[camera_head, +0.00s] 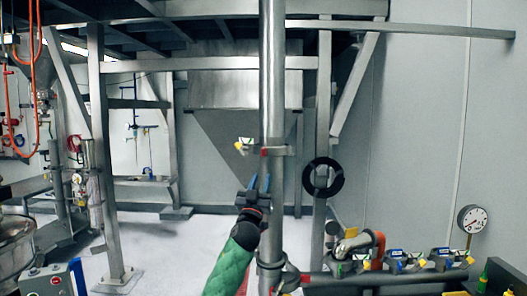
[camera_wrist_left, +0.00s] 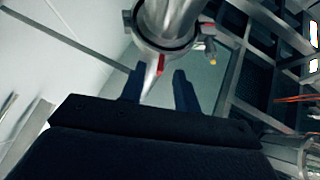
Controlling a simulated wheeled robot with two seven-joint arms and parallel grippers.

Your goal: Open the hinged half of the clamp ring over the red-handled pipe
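A steel vertical pipe (camera_head: 272,80) stands in the middle of the head view. A clamp ring (camera_head: 276,151) sits around it, with a small red part (camera_head: 264,152) at its front and a yellow-green piece (camera_head: 245,144) at its left. My left gripper (camera_head: 260,182) is open and empty just below the ring, blue fingers pointing up. In the left wrist view, the ring (camera_wrist_left: 148,42) and its red part (camera_wrist_left: 160,65) show just beyond the open fingers (camera_wrist_left: 159,75). I cannot tell whether the ring's hinged half is shut. My right gripper is not in view.
A lower ring (camera_head: 288,277) surrounds the pipe near the bottom. A black round handwheel (camera_head: 323,178) is to the right. An orange-red handle (camera_head: 379,246), several small devices and a gauge (camera_head: 471,219) stand at lower right. Steel frame posts (camera_head: 101,150) are at left.

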